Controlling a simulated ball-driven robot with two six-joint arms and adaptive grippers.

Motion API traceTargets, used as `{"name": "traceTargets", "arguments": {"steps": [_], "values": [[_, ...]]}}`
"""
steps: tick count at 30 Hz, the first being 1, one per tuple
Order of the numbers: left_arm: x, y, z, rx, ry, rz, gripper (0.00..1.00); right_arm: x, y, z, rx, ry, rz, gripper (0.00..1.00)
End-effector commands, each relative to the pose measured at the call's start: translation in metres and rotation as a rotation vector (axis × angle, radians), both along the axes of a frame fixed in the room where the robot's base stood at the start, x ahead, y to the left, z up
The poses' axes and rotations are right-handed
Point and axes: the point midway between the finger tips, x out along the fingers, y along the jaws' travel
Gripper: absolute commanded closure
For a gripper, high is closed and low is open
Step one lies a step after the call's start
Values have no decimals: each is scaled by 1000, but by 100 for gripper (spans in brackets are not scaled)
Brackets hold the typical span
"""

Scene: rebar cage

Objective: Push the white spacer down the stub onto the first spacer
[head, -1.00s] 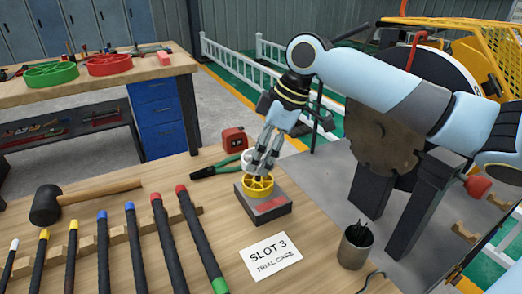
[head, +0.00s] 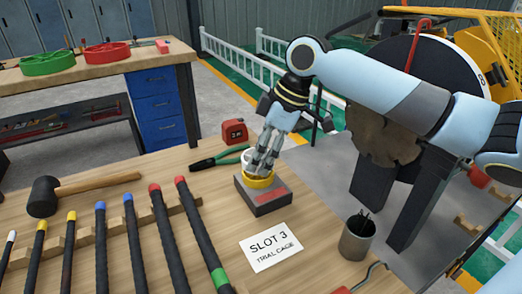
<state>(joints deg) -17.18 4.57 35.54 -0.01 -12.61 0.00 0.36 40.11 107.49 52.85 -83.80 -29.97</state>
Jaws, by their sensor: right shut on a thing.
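My right gripper (head: 261,173) points down over a grey block (head: 267,202) with a red label on the table. Its fingertips are at a yellow ring-shaped spacer (head: 258,183) on top of the block, and they hide part of it. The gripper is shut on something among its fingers. A white rounded piece (head: 246,157), probably the white spacer, shows just left of the fingers, mostly hidden behind them. The stub is hidden by the gripper, so I cannot tell the gap between the spacers. My left gripper is out of view.
Dark bars with coloured ends (head: 175,240) and a mallet (head: 45,195) lie left. A SLOT 3 card (head: 271,248) and metal cup (head: 356,240) are in front and right.

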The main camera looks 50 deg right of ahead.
Motion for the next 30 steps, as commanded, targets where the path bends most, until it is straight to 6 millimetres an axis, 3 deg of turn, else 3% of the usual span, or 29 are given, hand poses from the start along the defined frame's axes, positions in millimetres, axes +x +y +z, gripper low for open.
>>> {"name": "traceTargets", "arguments": {"steps": [18, 19, 24, 30], "values": [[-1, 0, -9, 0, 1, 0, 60, 0, 0, -16, -1, 1, 0, 61], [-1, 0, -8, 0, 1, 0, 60, 0, 0, -16, -1, 1, 0, 35], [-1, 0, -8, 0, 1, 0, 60, 0, 0, -15, -1, 1, 0, 13], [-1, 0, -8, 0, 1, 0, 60, 0, 0, -15, 0, 0, 0, 12]]}}
